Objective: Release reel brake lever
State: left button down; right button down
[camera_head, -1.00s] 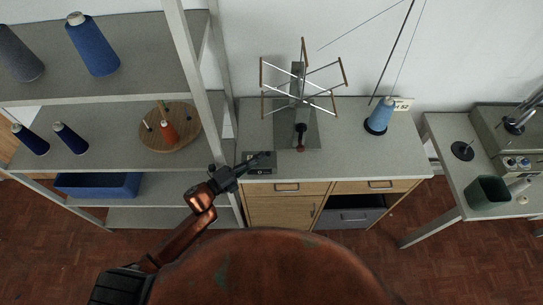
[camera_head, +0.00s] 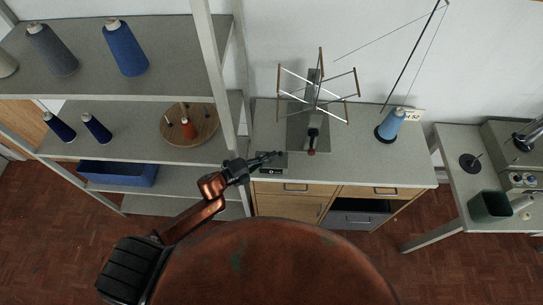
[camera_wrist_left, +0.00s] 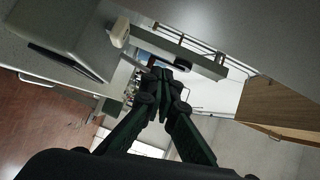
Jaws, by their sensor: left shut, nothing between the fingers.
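The skein reel (camera_head: 319,92), a frame of thin arms with wooden pegs, stands on a grey base plate on the bench. A dark lever with a red end (camera_head: 311,151), which looks like the brake lever, points to the bench front at the reel's foot. My left gripper (camera_head: 280,154) is shut and empty. The shut fingers (camera_wrist_left: 160,75) also show in the left wrist view, where I cannot make out the lever. My right gripper is out of view.
A shelf post (camera_head: 213,80) and shelves with yarn cones stand left of the bench (camera_head: 365,165). A blue cone (camera_head: 390,125) stands right of the reel, under a thin rod. A second table (camera_head: 455,190) is at right.

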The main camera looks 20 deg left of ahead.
pick_arm(q)
jog(key=f+b+v, duration=0.1)
jog(key=b+v, duration=0.1)
jog(key=v, duration=1.2)
jog(key=shift+f, duration=0.55)
jog(key=shift+d, duration=0.1)
